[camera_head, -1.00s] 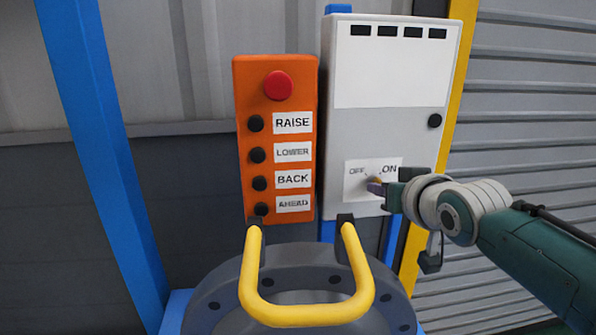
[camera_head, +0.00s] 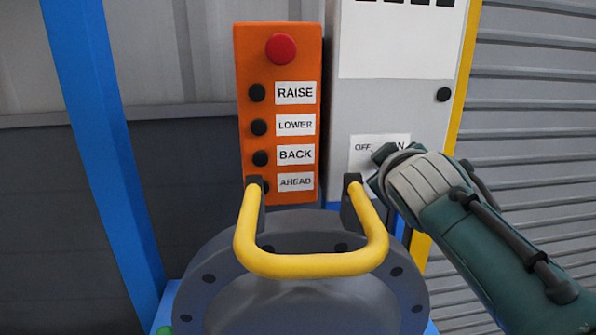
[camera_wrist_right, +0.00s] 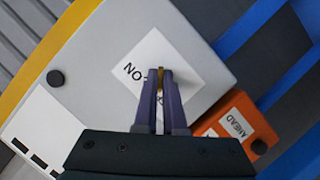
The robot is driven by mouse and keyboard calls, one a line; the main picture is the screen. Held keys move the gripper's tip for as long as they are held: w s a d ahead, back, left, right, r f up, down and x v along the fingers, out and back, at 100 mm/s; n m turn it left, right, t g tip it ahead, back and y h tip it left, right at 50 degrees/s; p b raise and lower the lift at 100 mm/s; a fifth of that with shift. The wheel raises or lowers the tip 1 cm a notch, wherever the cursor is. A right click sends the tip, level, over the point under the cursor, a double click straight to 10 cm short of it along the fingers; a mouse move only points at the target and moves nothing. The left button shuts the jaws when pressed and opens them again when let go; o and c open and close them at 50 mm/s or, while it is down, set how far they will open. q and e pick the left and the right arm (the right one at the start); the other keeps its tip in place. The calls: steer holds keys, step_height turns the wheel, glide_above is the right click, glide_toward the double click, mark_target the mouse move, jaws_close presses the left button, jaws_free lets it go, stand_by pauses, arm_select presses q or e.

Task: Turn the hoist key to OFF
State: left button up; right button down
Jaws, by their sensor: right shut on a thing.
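The hoist key (camera_wrist_right: 161,78) is a small brass-coloured piece on a white OFF/ON label (camera_wrist_right: 187,68) on the grey control box (camera_head: 385,110). My right gripper (camera_wrist_right: 160,76) is shut on the key, its two purple fingers on either side of it. In the head view my right gripper (camera_head: 380,160) covers the key and part of the label (camera_head: 366,148); OFF is readable and ON is partly hidden. Which mark the key points to cannot be told. My left gripper is not in view.
An orange pendant (camera_head: 277,70) with a red button and several black buttons hangs left of the box. A grey flanged shell (camera_head: 300,300) with a yellow handle (camera_head: 310,264) stands below, close to my right arm. A blue post (camera_head: 95,130) stands at left.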

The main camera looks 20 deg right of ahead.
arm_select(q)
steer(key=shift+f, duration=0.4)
arm_select(e)
steer(key=c, duration=1)
jaws_free()
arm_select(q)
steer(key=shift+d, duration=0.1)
